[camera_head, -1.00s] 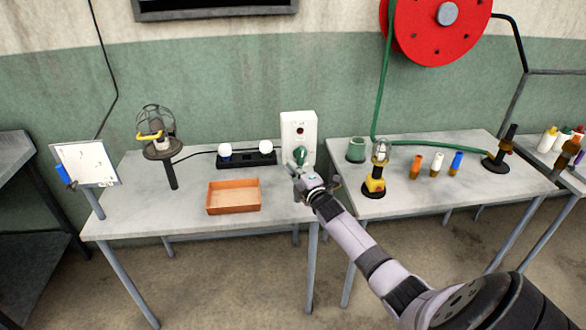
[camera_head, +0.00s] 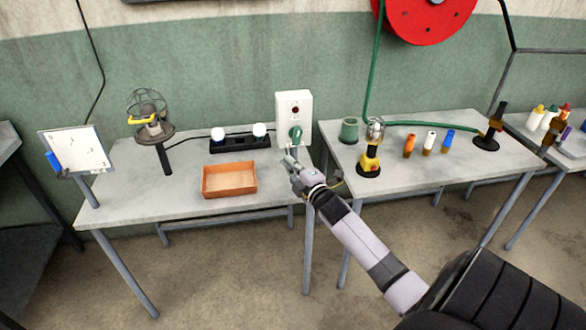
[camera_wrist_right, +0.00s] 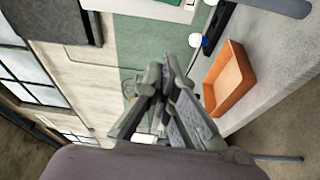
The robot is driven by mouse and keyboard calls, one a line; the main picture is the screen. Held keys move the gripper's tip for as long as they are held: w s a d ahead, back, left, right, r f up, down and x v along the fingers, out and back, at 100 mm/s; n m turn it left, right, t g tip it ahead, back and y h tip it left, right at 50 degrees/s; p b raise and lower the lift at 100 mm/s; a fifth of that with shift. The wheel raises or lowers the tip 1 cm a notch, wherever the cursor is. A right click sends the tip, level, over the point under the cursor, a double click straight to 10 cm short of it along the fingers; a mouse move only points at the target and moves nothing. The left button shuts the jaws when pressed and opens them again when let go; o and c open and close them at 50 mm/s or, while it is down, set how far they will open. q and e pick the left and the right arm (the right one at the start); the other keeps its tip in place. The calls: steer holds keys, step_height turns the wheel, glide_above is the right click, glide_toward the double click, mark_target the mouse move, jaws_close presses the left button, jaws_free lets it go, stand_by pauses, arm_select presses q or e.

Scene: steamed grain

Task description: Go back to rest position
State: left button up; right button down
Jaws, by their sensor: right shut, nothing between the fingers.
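My right gripper (camera_head: 291,157) is in front of the white wall box (camera_head: 294,108), low and near the front edge of the left table (camera_head: 130,208). It is shut and empty. In the right wrist view my right gripper (camera_wrist_right: 163,72) shows its fingertips together with nothing between them. A green plug (camera_head: 296,135) sits on the lower part of the white box, just above and apart from the fingertips in the head view. My left gripper is not in view.
The right table (camera_head: 420,165) holds a yellow-based lamp (camera_head: 369,160), a green cup (camera_head: 349,130) and several coloured cylinders (camera_head: 429,142).

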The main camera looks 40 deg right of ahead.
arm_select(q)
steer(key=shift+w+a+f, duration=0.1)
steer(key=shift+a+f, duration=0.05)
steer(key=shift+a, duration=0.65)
arm_select(e)
steer(key=shift+v, duration=0.8)
steer(key=shift+a, duration=0.1)
